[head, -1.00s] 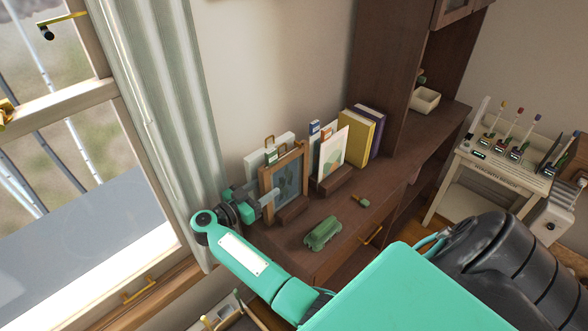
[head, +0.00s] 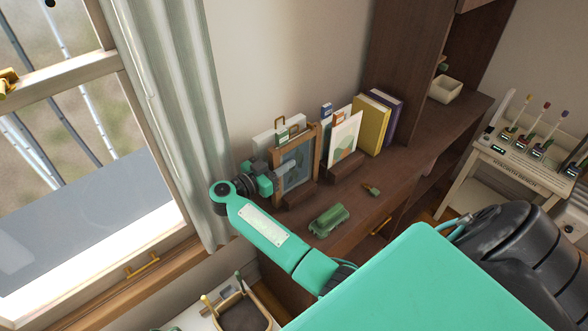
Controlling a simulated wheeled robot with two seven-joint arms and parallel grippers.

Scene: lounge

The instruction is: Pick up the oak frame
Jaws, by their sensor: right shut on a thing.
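The oak frame (head: 313,150), a light wooden picture frame with a dark picture, stands nearly upright at the left end of the brown shelf desk (head: 352,205). Its foot is by a small dark wooden stand (head: 300,196). My right gripper (head: 284,170) is at the frame's left side and is shut on it. The gripper's body covers part of the frame's left side. I cannot tell whether the frame is clear of the stand. My left gripper is not in view.
A card print (head: 343,140) stands in another holder, beside yellow (head: 371,125) and purple books. A green toy vehicle (head: 328,220) lies in front. The curtain (head: 180,110) hangs close on the left. A light box stands behind the frame.

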